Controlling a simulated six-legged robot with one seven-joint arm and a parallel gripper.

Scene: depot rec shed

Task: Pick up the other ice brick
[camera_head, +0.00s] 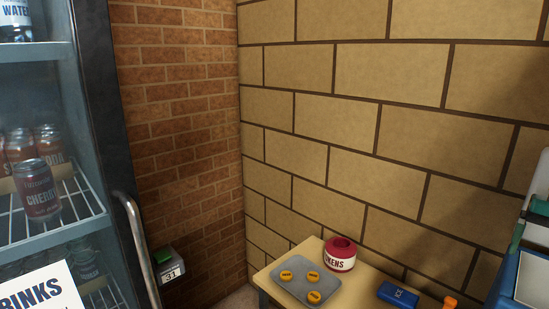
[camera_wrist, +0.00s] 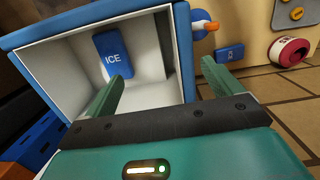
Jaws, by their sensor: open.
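One blue ice brick (camera_head: 398,295) lies on the table (camera_head: 368,277) near its front right, label up. It also shows in the wrist view (camera_wrist: 229,53), just outside the box. A second ice brick (camera_wrist: 112,66) is inside the open blue box (camera_wrist: 75,31) with white inner walls. The box also shows at the right edge of the head view (camera_head: 533,278). My gripper (camera_wrist: 167,72) has its two green fingers wide apart with nothing between them, in front of the box opening. The right finger points toward the table side.
A grey tray (camera_head: 303,301) with three yellow tokens and a red token pot (camera_head: 340,254) stand left of the ice brick on the table. A glass-door drinks fridge (camera_head: 60,130) stands left.

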